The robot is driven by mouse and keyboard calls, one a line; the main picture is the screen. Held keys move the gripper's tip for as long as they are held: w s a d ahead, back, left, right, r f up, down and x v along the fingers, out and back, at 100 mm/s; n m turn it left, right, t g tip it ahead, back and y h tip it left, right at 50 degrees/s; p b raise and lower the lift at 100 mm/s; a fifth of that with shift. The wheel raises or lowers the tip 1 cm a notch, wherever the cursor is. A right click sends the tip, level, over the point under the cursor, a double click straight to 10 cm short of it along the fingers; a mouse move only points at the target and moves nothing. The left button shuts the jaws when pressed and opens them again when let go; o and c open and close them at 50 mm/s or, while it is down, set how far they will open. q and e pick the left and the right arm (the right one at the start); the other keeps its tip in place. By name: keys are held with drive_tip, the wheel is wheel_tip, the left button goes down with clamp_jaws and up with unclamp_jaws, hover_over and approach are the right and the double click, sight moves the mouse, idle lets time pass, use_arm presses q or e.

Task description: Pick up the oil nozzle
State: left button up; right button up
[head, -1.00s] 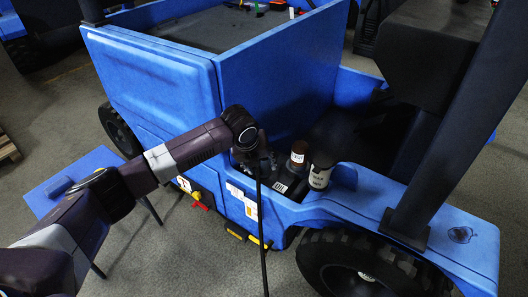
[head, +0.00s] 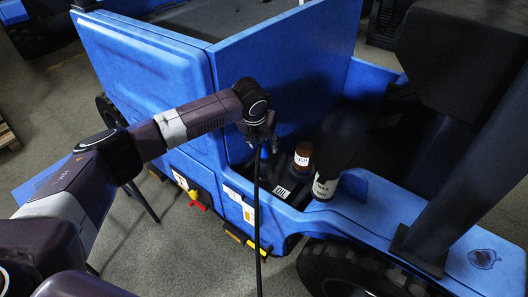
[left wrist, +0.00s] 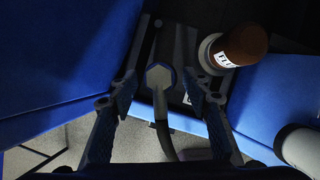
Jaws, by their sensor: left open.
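What appears to be the oil nozzle (left wrist: 160,77) has a blue-grey six-sided head and stands in the well of the blue vehicle. In the left wrist view a grey hose runs from it toward the bottom. My left gripper (left wrist: 161,94) is open, its two fingers apart on either side of the nozzle, with gaps on both sides. In the head view the left gripper (head: 262,142) hangs over the vehicle's side well, and the nozzle is mostly hidden behind it. My right gripper does not show.
A black container with an OIL label (head: 281,191) stands in the well. The blue vehicle wall (head: 288,75) rises behind the gripper. A thin black line (head: 258,215) hangs down in front.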

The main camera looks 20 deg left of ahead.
use_arm(q)
drive_tip(key=shift+x, duration=0.9)
drive_tip(key=shift+r, duration=0.1)
drive_tip(key=shift+c, duration=0.2)
drive_tip(key=shift+w, duration=0.1)
clamp_jaws()
